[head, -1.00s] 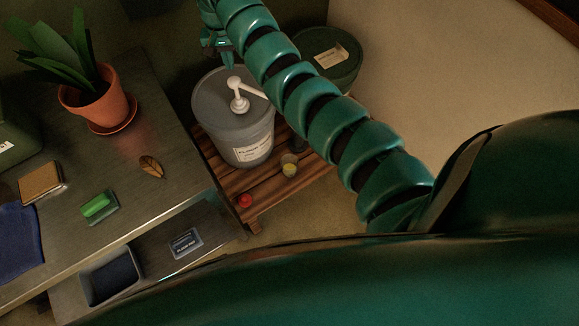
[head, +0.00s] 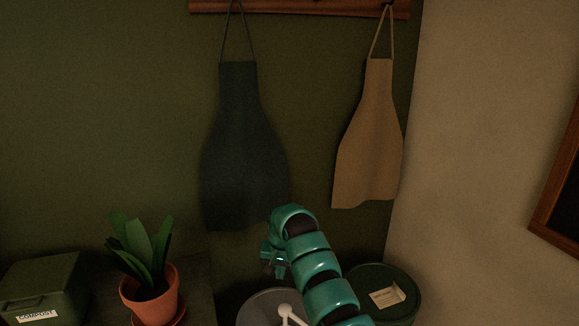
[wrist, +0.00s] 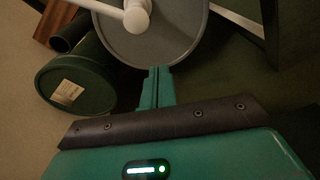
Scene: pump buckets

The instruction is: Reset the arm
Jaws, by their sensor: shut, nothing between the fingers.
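My gripper (head: 276,266) is at the end of my teal segmented arm, low in the middle of the head view, in front of the dark green wall. Its fingers are shut and hold nothing. In the wrist view the gripper (wrist: 157,74) points toward the grey pump bucket (wrist: 172,45), whose lid and white pump (wrist: 136,16) show beyond the fingertips. In the head view only the top of the grey bucket (head: 262,306) and its white pump (head: 287,311) show at the bottom edge, partly behind my arm.
A dark green lidded bucket (head: 408,302) stands right of my arm, and it also shows in the wrist view (wrist: 77,88). A potted plant (head: 150,290) and a green compost box (head: 52,285) are at left. A dark apron (head: 243,150) and a tan apron (head: 370,140) hang on the wall.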

